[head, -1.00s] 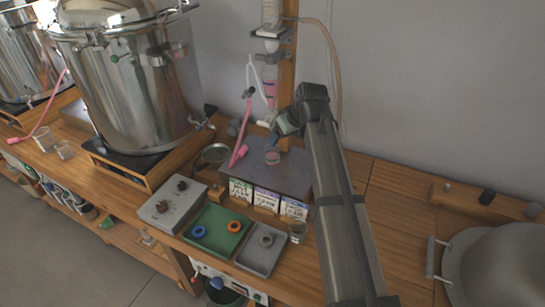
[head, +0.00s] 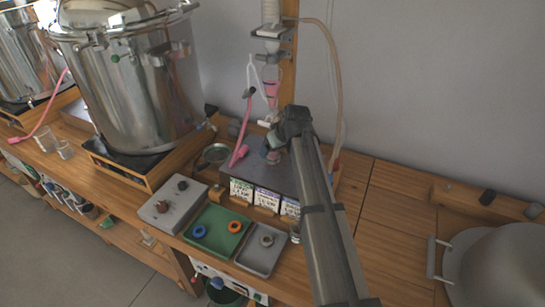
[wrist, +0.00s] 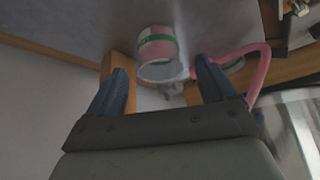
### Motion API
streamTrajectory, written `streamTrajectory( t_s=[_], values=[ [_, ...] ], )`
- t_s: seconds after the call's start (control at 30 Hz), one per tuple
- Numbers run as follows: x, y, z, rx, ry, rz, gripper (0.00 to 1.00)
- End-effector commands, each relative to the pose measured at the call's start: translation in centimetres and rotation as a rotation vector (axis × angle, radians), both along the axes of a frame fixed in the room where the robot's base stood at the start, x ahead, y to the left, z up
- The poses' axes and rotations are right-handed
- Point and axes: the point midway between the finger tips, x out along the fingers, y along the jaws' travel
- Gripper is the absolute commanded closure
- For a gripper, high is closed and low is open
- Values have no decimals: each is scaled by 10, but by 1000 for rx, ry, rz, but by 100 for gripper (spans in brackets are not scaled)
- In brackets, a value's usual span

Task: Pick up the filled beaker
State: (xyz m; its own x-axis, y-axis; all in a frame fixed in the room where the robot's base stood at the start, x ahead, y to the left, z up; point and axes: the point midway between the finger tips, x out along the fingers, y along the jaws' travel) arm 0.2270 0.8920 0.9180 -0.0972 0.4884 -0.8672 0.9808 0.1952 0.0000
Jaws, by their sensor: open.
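The filled beaker (wrist: 158,46) is a small clear vessel with pink contents and a green band. It stands on the grey platform (head: 245,176) below the glass column, and in the head view the beaker (head: 273,157) is partly hidden by my gripper. My gripper (head: 273,141) is just above and beside it. In the wrist view my gripper (wrist: 160,72) has its two blue fingers spread apart, with the beaker ahead of the gap between them. The fingers do not appear to touch it.
A glass column with a pink section (head: 271,88) hangs on a wooden post above the beaker. A pink hose (head: 239,153) lies close on its left. A large steel pot (head: 140,85) stands further left. Green (head: 217,230) and grey (head: 262,248) trays lie in front.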

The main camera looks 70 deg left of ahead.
Motion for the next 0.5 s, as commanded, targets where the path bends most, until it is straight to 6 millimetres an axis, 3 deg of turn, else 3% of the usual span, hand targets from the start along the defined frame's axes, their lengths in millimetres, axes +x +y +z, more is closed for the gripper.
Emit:
streamTrajectory(
  t_s=[0.23,0.5],
  values=[
    [-3,18,-30,-2,0,0,16],
    [-4,20,-36,0,0,0,16]
  ],
)
